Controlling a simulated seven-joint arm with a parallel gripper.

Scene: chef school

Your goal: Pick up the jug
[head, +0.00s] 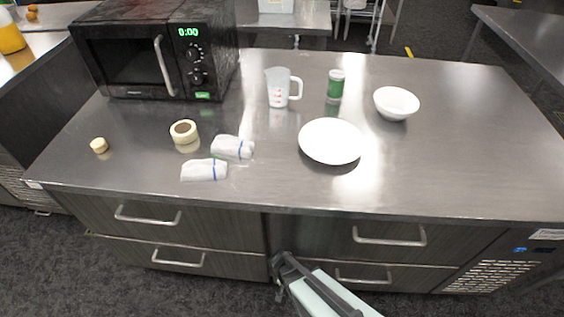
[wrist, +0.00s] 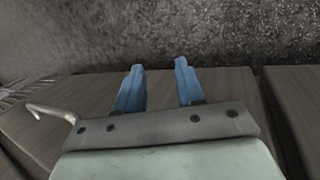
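The jug (head: 278,88) is a clear measuring cup with red markings and a handle on its right side. It stands upright on the steel counter (head: 265,185), toward the back middle. My gripper (head: 277,262) is low in front of the drawers, below the counter's front edge and well away from the jug. In the wrist view, the two blue fingers of my gripper (wrist: 159,82) are apart with nothing between them. The jug does not show in the wrist view.
A black microwave (head: 130,60) stands left of the jug. A green-labelled shaker (head: 335,86), a white bowl (head: 396,103) and a white plate (head: 331,155) are to the right. A tape roll (head: 184,131) and two white cloths (head: 204,170) lie front left. Drawer handles (head: 390,238) stick out near my arm.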

